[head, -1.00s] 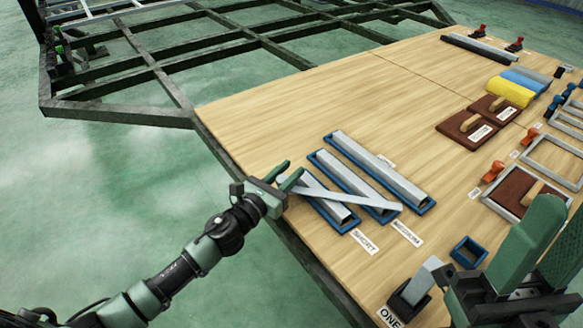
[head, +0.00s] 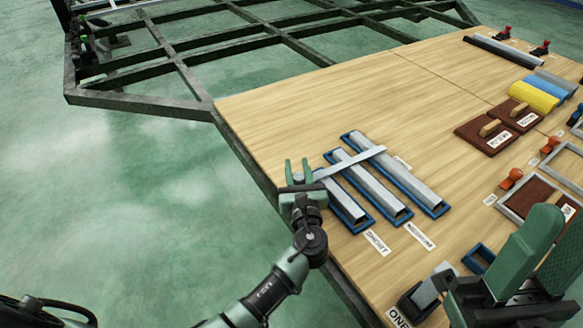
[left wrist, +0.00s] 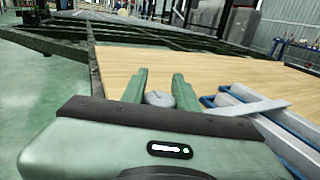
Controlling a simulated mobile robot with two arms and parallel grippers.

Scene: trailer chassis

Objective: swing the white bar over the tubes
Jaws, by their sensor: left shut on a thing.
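The white bar (head: 352,165) lies slantwise across the tubes, its near end at my left gripper. Three grey tubes sit in blue trays: the short one (head: 341,196), the medium one (head: 370,185) and the long one (head: 403,177). My left gripper (head: 298,172) is at the table's left edge, beside the short tube, shut on the bar's near end. The left wrist view shows a grey round piece (left wrist: 160,99) between its fingers and the bar (left wrist: 245,107) to the right. My right gripper (head: 545,255), at the lower right, is open with nothing seen between its fingers.
Labels lie in front of the trays. A small blue frame (head: 479,258) is near my right gripper. Brown floats (head: 487,131), a yellow roll (head: 533,96) and grey frames (head: 562,160) are at the right. The table's middle is clear; a dark chassis (head: 190,60) lies beyond.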

